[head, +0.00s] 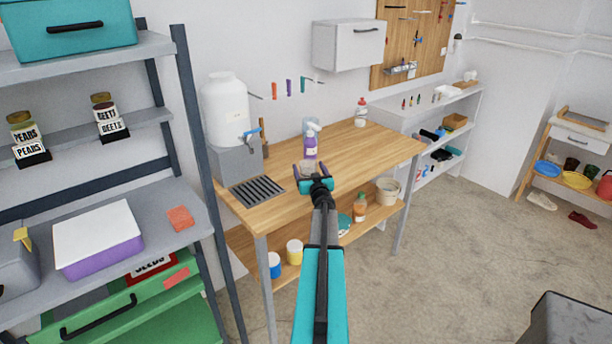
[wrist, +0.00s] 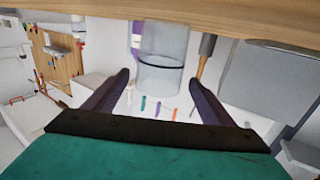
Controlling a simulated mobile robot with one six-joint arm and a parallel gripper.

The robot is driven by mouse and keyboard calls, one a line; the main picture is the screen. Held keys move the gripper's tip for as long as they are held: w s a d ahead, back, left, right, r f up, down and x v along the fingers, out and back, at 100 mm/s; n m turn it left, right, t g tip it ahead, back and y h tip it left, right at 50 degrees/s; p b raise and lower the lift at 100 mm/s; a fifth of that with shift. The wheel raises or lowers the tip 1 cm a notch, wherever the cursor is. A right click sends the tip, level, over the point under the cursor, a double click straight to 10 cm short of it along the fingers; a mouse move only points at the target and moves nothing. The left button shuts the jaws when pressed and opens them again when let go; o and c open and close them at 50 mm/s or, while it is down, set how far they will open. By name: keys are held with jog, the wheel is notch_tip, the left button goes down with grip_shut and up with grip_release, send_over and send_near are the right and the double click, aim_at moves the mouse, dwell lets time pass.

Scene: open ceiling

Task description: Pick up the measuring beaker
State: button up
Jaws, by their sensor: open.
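The measuring beaker (wrist: 162,45) is a clear cylinder with a dark line around it. It stands upright on the wooden bench (head: 352,157), though the wrist view shows it upside down. In the head view the beaker (head: 308,166) shows between my fingers, partly hidden by my gripper (head: 312,168). My gripper (wrist: 161,76) is open, with one dark purple finger on either side of the beaker's rim end. Gaps show between the fingers and the glass, and nothing is held.
A purple spray bottle (head: 310,146) stands just behind the beaker. A white water dispenser (head: 224,108) on a grey stand and a drain grate (head: 257,190) are to the left.

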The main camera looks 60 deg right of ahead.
jog(key=shift+p+x, duration=0.3)
jog(key=shift+x, duration=1.05)
jog(key=shift+c, duration=0.4)
jog(key=c, duration=1)
